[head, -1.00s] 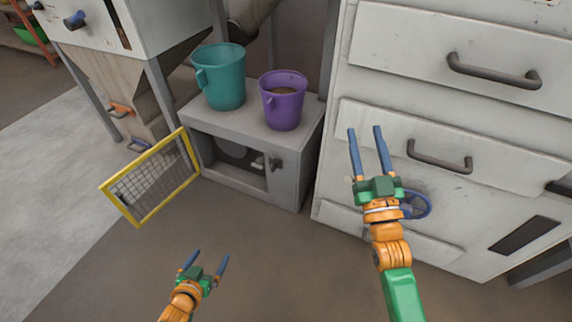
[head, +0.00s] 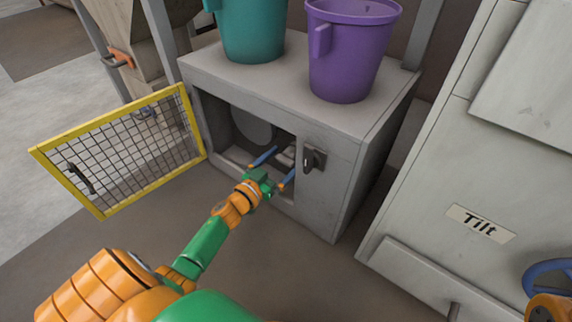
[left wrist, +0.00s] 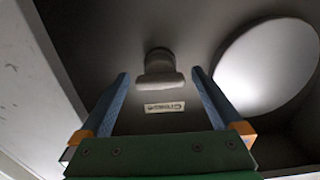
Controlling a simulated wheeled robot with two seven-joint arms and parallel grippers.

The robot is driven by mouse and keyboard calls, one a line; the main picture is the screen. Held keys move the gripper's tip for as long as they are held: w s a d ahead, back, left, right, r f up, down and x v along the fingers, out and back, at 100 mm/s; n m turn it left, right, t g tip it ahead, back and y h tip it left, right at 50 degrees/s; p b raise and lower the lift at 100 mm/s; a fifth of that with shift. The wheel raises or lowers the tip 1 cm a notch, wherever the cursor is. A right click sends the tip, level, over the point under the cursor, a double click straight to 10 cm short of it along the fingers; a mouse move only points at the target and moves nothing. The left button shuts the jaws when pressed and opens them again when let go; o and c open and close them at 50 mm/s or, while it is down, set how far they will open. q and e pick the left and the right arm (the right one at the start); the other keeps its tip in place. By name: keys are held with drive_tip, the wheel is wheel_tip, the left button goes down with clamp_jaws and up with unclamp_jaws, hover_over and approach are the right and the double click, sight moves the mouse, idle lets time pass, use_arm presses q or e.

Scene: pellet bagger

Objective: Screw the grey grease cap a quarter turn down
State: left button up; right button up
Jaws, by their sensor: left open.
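The grey grease cap (left wrist: 160,72) shows in the left wrist view, on the dark wall inside the cabinet, above a small label that seems to read "Grease" (left wrist: 164,107). My left gripper (head: 284,160) is open at the cabinet opening in the head view. In the left wrist view its two blue fingers stand to the left and right of the cap, with gaps and no visible contact. I cannot tell how far the tips are from it in depth. In the head view I cannot make out the cap clearly. My right gripper is out of view.
The grey cabinet (head: 350,185) has a dark latch (head: 314,158) right of its opening. A yellow-framed mesh door (head: 120,150) stands open at left. A teal bucket (head: 252,30) and a purple bucket (head: 348,50) stand on top. A pale round disc (left wrist: 268,65) is beside the cap.

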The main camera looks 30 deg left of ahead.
use_arm(q)
drive_tip(key=shift+w, duration=0.15)
drive_tip(key=shift+c, duration=0.2)
drive_tip(key=c, duration=1.3)
drive_tip(key=shift+c, duration=0.2)
